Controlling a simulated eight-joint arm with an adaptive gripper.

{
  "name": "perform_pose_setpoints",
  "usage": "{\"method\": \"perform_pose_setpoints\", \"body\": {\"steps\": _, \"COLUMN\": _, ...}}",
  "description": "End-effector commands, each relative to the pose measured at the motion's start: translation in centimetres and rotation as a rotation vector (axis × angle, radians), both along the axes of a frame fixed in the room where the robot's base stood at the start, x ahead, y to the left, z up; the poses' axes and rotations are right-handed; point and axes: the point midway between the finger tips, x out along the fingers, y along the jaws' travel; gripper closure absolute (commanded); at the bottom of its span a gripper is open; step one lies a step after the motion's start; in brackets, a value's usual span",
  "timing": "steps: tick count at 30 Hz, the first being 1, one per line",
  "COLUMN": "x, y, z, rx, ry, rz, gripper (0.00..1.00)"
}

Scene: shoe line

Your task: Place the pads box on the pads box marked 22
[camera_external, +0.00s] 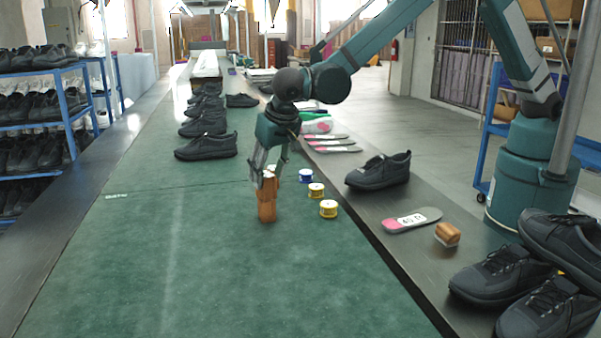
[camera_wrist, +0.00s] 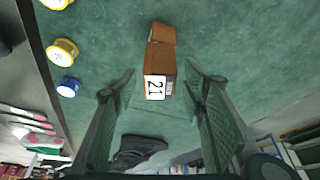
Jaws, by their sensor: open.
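A brown pads box with a white label marked 21 (camera_wrist: 158,75) shows in the wrist view between and just beyond my fingertips. A second brown piece (camera_wrist: 161,33) adjoins its upper end there. I cannot tell its number, and no label 22 is readable. In the external view the brown boxes (camera_external: 267,208) form a tall upright shape on the green mat, which looks like one box on another. My gripper (camera_external: 268,172) is at the top of it, fingers pointing down. In the wrist view my gripper (camera_wrist: 160,72) is open, with one finger on each side of the box.
Yellow tins (camera_external: 328,208) and a blue tin (camera_external: 305,176) stand right of the boxes. Black shoes (camera_external: 206,146) line the mat behind. A shoe (camera_external: 380,171), an insole (camera_external: 412,219) and a brown brush-like block (camera_external: 447,235) lie on the right ledge. The mat's front (camera_external: 200,285) is clear.

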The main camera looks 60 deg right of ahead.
Motion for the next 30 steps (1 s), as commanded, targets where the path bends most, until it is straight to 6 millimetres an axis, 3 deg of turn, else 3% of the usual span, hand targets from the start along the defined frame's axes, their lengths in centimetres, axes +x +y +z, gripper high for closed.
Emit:
{"method": "perform_pose_setpoints", "body": {"steps": 6, "x": -1.4, "y": 0.6, "z": 3.5, "rx": -0.001, "ry": 0.0, "rz": 0.002, "gripper": 0.58}}
{"method": "perform_pose_setpoints", "body": {"steps": 15, "x": -2.6, "y": 1.0, "z": 6.7, "rx": 0.0, "ry": 0.0, "rz": 0.0, "gripper": 0.58}}
{"method": "perform_pose_setpoints", "body": {"steps": 30, "x": -2.9, "y": 1.2, "z": 7.4, "rx": 0.0, "ry": 0.0, "rz": 0.0, "gripper": 0.58}}
